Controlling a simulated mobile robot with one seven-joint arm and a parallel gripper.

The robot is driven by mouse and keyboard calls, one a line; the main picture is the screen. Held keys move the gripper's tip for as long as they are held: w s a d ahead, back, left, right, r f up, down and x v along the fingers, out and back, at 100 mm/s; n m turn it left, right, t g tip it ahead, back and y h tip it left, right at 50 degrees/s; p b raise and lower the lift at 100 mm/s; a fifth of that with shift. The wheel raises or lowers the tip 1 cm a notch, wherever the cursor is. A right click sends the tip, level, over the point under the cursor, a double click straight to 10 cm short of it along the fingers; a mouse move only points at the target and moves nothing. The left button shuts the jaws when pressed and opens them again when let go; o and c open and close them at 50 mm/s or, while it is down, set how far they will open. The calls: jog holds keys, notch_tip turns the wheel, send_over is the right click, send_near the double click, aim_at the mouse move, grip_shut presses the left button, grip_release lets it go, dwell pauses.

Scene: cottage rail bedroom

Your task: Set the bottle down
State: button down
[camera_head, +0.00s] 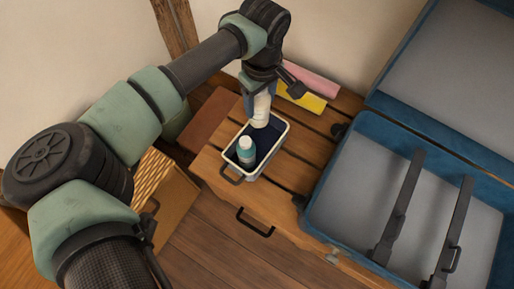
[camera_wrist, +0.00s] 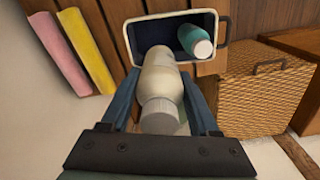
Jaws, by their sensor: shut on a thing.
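My gripper (camera_head: 259,92) is shut on a cream-white bottle (camera_head: 261,111) with a pale cap. In the wrist view the bottle (camera_wrist: 160,78) lies between the two blue fingers of my gripper (camera_wrist: 160,98), its cap towards the palm. In the head view its lower end is over the far part of a white-rimmed tray (camera_head: 284,143) with a dark inside. I cannot tell whether the bottle touches the tray floor. A second bottle, teal with a white cap (camera_head: 246,150), stands in the near part of the tray; it also shows in the wrist view (camera_wrist: 192,38).
The tray is on a slatted wooden chest (camera_head: 290,172). Pink (camera_head: 315,80) and yellow (camera_head: 304,99) items lie behind it by the wall. An open blue suitcase (camera_head: 350,170) is at right. A woven basket (camera_head: 160,185) stands left. Bare slats lie right of the tray.

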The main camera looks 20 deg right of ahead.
aim_at(268, 107)
jog(key=d+f+b, duration=0.2)
jog(key=f, duration=0.1)
jog(key=shift+w+f+n+b, duration=0.15)
jog(key=shift+n+b, duration=0.2)
jog(key=shift+n, duration=0.05)
jog(key=shift+d+f, duration=0.1)
jog(key=shift+f, duration=0.15)
notch_tip(268, 107, down, 9)
jog(key=b, duration=0.2)
jog(key=shift+f+b, duration=0.2)
jog(key=shift+b, duration=0.1)
jog(key=shift+f, duration=0.2)
jog(key=shift+c, duration=2.1)
grip_release()
notch_tip(268, 107, up, 12)
jog(key=p, duration=0.2)
jog(key=shift+r+p, duration=0.25)
jog(key=shift+p, duration=0.15)
